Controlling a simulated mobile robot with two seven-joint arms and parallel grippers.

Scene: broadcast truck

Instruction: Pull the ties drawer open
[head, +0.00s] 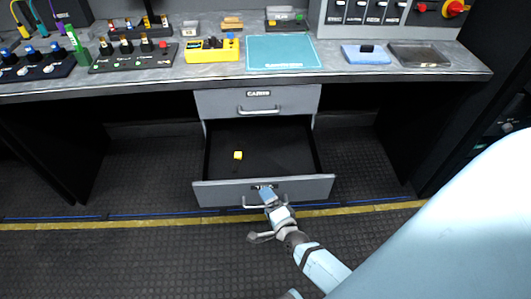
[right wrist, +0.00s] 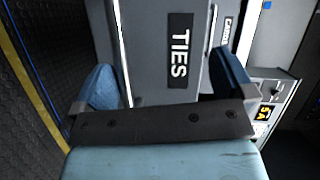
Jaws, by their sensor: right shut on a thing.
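The ties drawer (head: 213,194) is the lower drawer under the desk and stands well pulled out, its dark inside showing. A small yellow block (head: 238,155) lies in it. Its front carries the label TIES (right wrist: 179,58) in the right wrist view. My right gripper (head: 266,194) is at the middle of that front, shut on the drawer's handle (head: 250,206). The gripper hides part of the handle and label in the head view. The right wrist view shows its two blue fingers (right wrist: 165,78) on either side of the label. My left gripper is not in view.
The desk (head: 150,78) holds a teal mat (head: 281,52), a yellow box (head: 212,55) and control panels. Dark floor with a yellow stripe (head: 130,224) lies in front.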

